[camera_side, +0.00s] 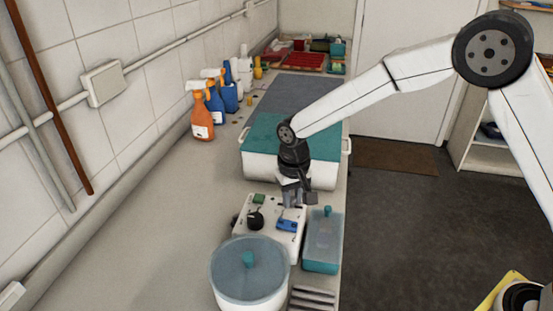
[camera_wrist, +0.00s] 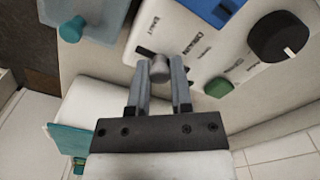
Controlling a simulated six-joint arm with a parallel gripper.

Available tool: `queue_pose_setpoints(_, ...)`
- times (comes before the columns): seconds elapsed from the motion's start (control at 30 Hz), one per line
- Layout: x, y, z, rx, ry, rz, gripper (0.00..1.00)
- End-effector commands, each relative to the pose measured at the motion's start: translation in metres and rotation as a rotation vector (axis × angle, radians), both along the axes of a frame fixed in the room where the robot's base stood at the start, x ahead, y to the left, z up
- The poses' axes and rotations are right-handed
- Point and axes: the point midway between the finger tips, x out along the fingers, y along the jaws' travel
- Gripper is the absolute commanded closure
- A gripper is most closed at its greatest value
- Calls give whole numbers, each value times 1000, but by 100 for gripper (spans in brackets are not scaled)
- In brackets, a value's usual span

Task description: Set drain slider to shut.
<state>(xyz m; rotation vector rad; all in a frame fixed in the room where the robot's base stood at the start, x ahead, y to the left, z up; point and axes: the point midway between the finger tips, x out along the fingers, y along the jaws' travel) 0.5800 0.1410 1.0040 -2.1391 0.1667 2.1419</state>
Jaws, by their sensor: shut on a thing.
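The drain slider's grey round knob (camera_wrist: 160,71) stands on a white control panel (camera_wrist: 228,58). My gripper (camera_wrist: 160,64) is shut on this knob, with one finger on each side. A short dark piece of the slot (camera_wrist: 145,51) shows beside the knob, near the printed word that seems to read SHUT. The word DRAIN is printed close by. The knob's exact place along the slot is partly hidden by my fingers. In the side view my gripper (camera_side: 292,199) reaches down onto the panel (camera_side: 242,231) and hides the slider.
The panel also carries a black dial (camera_side: 256,219), a blue switch (camera_side: 287,226) and a green button (camera_side: 259,198). A lidded round pot (camera_side: 249,286) and a teal-lidded box (camera_side: 322,252) stand close by. A larger teal-lidded bin (camera_side: 264,169) is behind. Bottles (camera_side: 202,122) line the wall.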

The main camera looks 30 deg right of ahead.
Motion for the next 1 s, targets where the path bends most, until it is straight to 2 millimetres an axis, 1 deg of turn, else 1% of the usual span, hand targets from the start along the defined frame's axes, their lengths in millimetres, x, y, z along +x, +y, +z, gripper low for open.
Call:
queue_pose_setpoints(0.1, -8, -9, 2, 1, -3, -2, 100)
queue_pose_setpoints(0.2, -12, -13, 2, 0, -3, -1, 100)
queue_pose_setpoints(0.5, -14, -16, 1, -3, 4, -1, 100)
queue_pose_setpoints(0.53, -14, -16, 1, -3, 4, -1, 70)
queue_pose_setpoints(0.57, -14, -16, 1, -4, 5, -1, 61)
queue_pose_setpoints(0.6, -14, -16, 1, -3, 4, -1, 48)
queue_pose_setpoints(0.63, -14, -15, 1, -3, 4, -1, 39)
queue_pose_setpoints(1.0, -13, -14, 2, -1, 0, -1, 38)
